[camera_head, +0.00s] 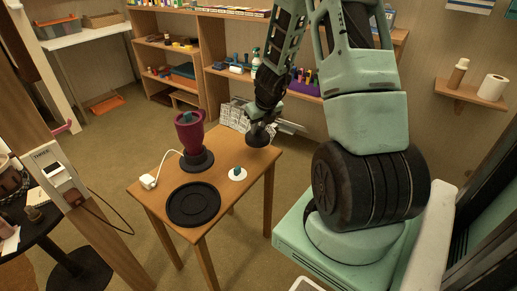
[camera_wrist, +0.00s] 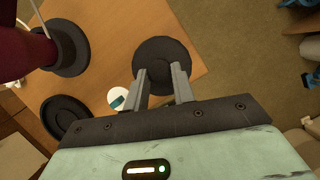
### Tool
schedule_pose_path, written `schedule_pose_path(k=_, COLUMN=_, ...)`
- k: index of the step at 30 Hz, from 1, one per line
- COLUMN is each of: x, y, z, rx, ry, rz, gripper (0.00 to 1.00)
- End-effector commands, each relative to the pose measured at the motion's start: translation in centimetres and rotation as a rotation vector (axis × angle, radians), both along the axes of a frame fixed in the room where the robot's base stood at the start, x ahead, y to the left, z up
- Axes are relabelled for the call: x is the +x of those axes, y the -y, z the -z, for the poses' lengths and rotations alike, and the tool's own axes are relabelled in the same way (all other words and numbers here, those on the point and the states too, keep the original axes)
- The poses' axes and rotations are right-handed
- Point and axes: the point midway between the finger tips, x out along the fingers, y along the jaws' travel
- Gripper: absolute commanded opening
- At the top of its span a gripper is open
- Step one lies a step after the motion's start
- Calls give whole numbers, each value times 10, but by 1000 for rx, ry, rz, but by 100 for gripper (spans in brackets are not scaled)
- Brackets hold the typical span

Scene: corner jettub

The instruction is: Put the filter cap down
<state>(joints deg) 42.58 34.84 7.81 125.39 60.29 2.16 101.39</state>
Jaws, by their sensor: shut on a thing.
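My gripper (camera_head: 261,117) is shut on a dark round piece with a wide flange, which I take for the filter cap (camera_head: 259,138). It is over the far right corner of the wooden table (camera_head: 258,164). In the wrist view the cap (camera_wrist: 163,50) shows as a dark disc just beyond my fingertips (camera_wrist: 162,78), with its middle between them. The grip point itself is partly hidden. The cap looks roughly level; I cannot tell whether it touches the tabletop.
Shelves (camera_head: 205,60) stand behind.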

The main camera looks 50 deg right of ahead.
Motion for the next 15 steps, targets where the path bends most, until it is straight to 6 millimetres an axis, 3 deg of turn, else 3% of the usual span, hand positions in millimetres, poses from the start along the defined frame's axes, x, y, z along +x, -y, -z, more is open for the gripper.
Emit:
schedule_pose_path(k=1, x=0, y=1, z=12, rx=0, ry=1, rz=1, gripper=0)
schedule_pose_path(k=7, x=0, y=0, z=24, rx=-1, ry=0, rz=-2, gripper=0)
schedule_pose_path(k=15, x=1, y=0, z=56, rx=0, ry=1, rz=-2, gripper=0)
